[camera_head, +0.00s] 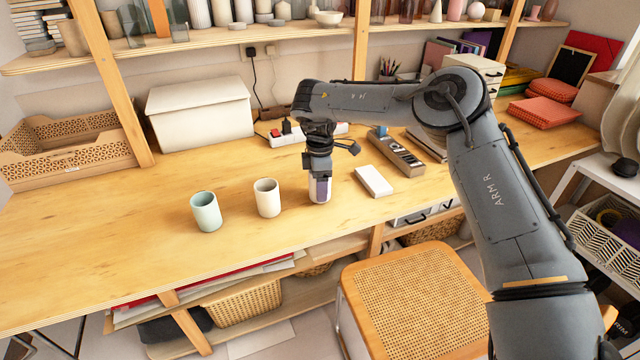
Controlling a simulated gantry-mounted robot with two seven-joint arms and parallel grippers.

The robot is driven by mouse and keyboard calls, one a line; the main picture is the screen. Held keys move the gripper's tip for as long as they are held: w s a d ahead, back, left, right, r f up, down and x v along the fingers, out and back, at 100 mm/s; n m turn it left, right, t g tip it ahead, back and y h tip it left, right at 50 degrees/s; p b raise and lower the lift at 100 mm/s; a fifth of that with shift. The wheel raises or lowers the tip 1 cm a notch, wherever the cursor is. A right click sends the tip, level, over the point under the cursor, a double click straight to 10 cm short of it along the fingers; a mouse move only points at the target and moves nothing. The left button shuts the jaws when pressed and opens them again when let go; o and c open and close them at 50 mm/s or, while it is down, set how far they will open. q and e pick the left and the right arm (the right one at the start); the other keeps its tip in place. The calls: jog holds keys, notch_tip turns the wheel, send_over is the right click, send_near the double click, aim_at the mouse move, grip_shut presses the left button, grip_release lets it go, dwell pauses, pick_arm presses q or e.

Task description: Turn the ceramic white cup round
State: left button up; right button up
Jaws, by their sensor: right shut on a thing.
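Further left stands a pale mint-green cup (206,213), also upright. My left gripper is not in view.
A white flat box (374,181) and a grey-brown organiser (397,154) lie right of the gripper. A white storage box (200,112), a power strip (284,139) and a wooden crate (70,145) stand behind. The left worktop is clear. A woven-top stool (415,295) stands in front.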

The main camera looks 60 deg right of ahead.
dwell(0.3)
jog(key=shift+f, duration=0.25)
jog(key=o, duration=1.2)
jog(key=shift+o, duration=0.2)
jog(key=shift+r, duration=0.1)
